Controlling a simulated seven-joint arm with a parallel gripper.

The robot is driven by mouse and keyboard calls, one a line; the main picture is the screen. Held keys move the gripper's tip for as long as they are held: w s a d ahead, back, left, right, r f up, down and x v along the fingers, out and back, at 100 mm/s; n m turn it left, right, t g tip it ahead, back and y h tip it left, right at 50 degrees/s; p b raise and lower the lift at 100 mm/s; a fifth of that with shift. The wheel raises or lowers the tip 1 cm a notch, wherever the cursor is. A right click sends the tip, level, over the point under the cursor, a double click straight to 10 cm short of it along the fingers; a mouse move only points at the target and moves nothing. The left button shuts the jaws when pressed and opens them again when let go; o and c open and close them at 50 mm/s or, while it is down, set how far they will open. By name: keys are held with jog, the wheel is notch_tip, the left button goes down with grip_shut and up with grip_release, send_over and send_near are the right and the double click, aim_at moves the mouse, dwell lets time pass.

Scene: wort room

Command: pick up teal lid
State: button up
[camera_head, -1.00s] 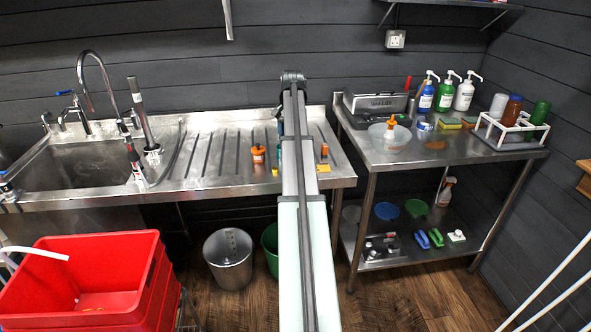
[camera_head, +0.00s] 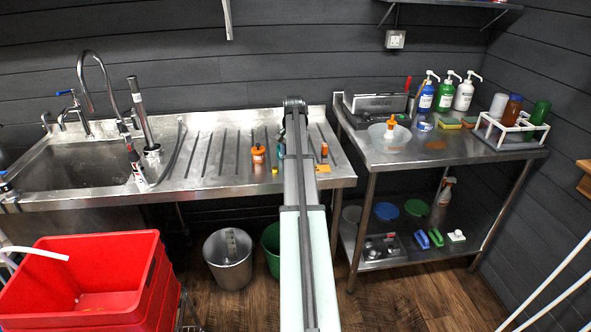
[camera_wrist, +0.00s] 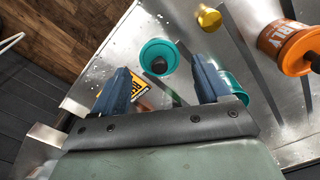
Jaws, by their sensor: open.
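A round teal piece (camera_wrist: 165,46) with a dark centre, which looks like the teal lid, lies on the steel drainboard in the wrist view. It is just beyond and between my fingertips, not touching either as far as I can tell. My gripper (camera_wrist: 162,80) is open and empty, with its two blue fingers spread. A second teal object (camera_wrist: 237,90) shows behind and to the right of the right finger, partly hidden. In the head view my arm covers the lid's area of the drainboard.
An orange labelled bottle (camera_wrist: 290,47) and a small brass-yellow piece (camera_wrist: 209,18) stand right of the lid. A yellow-black item (camera_wrist: 135,92) lies partly behind the left finger. The drainboard edge is close on the left. The sink (camera_head: 75,170) is farther left in the head view.

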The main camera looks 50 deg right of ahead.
notch_tip(320, 180, down, 4)
jog(key=shift+s+d+f, duration=0.1)
jog(key=shift+d, duration=0.05)
jog(key=c, duration=0.8)
